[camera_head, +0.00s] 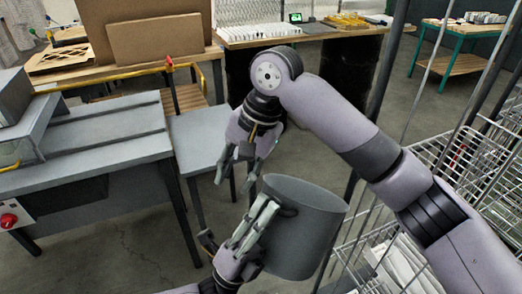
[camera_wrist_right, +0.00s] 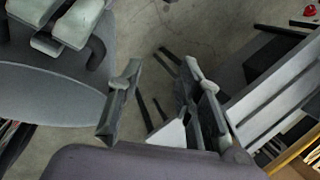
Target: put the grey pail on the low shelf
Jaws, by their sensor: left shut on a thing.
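The grey pail (camera_head: 308,235) hangs in the air at the lower middle of the head view, slightly tilted. My left gripper (camera_head: 254,226) is shut on its left side, near the upper rim. The pail also shows at the left of the right wrist view (camera_wrist_right: 45,95), with the left fingers (camera_wrist_right: 68,25) at its edge. My right gripper (camera_head: 238,172) is open and empty, above and left of the pail, pointing down. Its spread fingers also show in the wrist view (camera_wrist_right: 165,105). I cannot tell for certain which surface is the low shelf.
A wire rack (camera_head: 455,160) with wire baskets stands on the right, partly behind my right arm. A grey table (camera_head: 85,140) stands on the left, beside a small grey stand (camera_head: 200,135). Workbenches (camera_head: 260,32) stand behind. Bare floor (camera_head: 130,235) shows at lower left.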

